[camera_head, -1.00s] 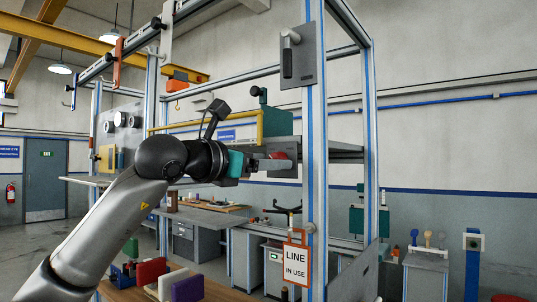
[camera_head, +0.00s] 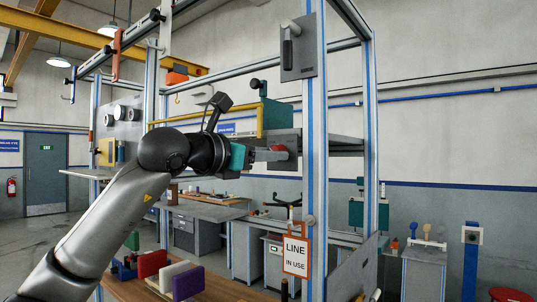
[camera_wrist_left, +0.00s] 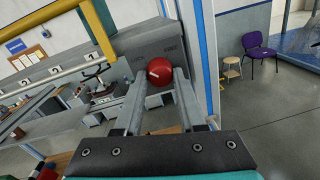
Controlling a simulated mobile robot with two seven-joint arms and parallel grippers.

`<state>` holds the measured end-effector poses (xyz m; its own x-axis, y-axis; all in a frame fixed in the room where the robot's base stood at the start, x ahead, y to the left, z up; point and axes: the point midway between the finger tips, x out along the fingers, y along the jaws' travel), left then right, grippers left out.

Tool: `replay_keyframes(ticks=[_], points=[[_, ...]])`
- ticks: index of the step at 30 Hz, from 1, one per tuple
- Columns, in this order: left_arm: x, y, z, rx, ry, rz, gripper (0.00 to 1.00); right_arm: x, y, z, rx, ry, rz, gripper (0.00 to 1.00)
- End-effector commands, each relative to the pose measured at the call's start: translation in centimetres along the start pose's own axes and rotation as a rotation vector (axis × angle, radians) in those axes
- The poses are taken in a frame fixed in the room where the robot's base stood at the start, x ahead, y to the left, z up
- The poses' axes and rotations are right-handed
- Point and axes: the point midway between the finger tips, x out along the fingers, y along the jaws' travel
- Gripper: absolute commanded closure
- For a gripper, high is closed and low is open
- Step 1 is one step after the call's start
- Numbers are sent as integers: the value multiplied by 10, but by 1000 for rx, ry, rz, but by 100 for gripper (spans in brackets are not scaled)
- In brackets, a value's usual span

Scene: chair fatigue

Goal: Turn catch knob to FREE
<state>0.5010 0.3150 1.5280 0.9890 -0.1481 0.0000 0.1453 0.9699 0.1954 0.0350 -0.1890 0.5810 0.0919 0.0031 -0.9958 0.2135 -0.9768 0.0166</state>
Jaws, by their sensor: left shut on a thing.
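The catch knob is a red ball (camera_head: 280,152) in front of a grey housing (camera_head: 290,137) beside the blue-striped upright post. In the left wrist view the red knob (camera_wrist_left: 159,71) sits between the two finger ends, against the grey housing (camera_wrist_left: 145,42). My left gripper (camera_head: 268,154) reaches in from the left and is shut on the knob. The fingers hide part of the knob and its mount. My right gripper is not in view.
The upright post (camera_head: 314,150) stands just right of the knob. A yellow rail (camera_wrist_left: 100,30) runs close to the left gripper. An orange-framed sign (camera_head: 296,256) hangs on the post below. Coloured blocks (camera_head: 187,284) stand on a low table under my left arm.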

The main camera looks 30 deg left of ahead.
Motion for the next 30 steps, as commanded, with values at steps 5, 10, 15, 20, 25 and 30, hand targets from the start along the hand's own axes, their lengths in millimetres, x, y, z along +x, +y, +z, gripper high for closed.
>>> replay_keyframes(ticks=[5, 10, 15, 20, 25, 30], points=[[0, 0, 0, 0, 1, 0, 100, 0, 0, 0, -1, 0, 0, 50], [0, 0, 0, 20, 2, 0, 100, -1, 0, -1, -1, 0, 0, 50], [0, 0, 1, 84, 7, -1, 100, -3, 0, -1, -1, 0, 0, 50], [0, 1, 1, 194, 15, -2, 100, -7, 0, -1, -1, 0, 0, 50], [0, 1, 2, 345, 26, -5, 100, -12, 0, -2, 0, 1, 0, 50], [0, 1, 2, 508, 37, -7, 100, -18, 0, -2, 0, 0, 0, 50]])
